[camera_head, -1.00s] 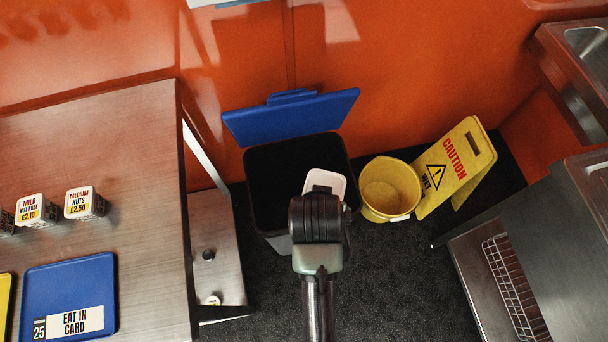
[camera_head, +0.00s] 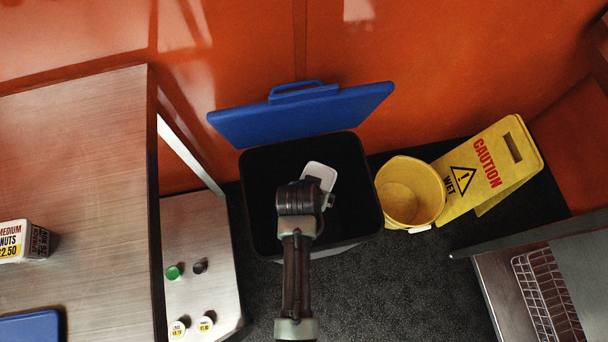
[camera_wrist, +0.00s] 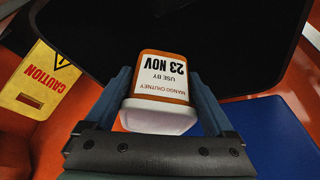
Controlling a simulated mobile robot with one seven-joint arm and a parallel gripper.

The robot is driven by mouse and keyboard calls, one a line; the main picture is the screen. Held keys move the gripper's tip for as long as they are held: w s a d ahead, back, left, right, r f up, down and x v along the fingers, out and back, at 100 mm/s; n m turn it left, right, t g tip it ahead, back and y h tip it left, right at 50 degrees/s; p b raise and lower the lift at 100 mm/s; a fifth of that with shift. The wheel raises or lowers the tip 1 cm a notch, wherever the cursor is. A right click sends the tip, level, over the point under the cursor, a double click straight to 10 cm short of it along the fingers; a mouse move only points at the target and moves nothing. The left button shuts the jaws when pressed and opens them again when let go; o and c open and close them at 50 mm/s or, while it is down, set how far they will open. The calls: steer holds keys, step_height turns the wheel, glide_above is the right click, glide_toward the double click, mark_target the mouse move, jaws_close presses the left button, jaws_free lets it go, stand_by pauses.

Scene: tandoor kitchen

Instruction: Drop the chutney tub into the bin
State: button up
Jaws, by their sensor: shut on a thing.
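The chutney tub (camera_wrist: 158,92) is orange with a white lid and a label reading "Mango Chutney, use by 23 Nov". In the wrist view my gripper (camera_wrist: 165,85) is shut on it, one finger at each side. In the head view the tub's white part (camera_head: 320,175) shows just past my gripper (camera_head: 318,190), which hides the rest. The bin (camera_head: 262,215) is black with a dark open mouth, its blue lid (camera_head: 300,115) raised against the wall. From above, the tub lies within the outline of the bin's mouth; its height against the rim is hard to tell.
A yellow bucket (camera_head: 410,192) and a yellow caution sign (camera_head: 490,170) stand right of the bin. A steel counter (camera_head: 80,170) and a lower shelf (camera_head: 195,235) are at the left. A steel unit with a wire rack (camera_head: 545,290) is at the lower right.

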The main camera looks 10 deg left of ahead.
step_height(320, 180, down, 6)
steer(key=b, duration=0.5)
steer(key=shift+w+r+b, duration=0.1)
steer(key=shift+b, duration=0.3)
steer(key=o, duration=1.5)
steer(key=shift+c, duration=0.2)
steer(key=p+v, duration=0.4)
steer(key=v, duration=0.9)
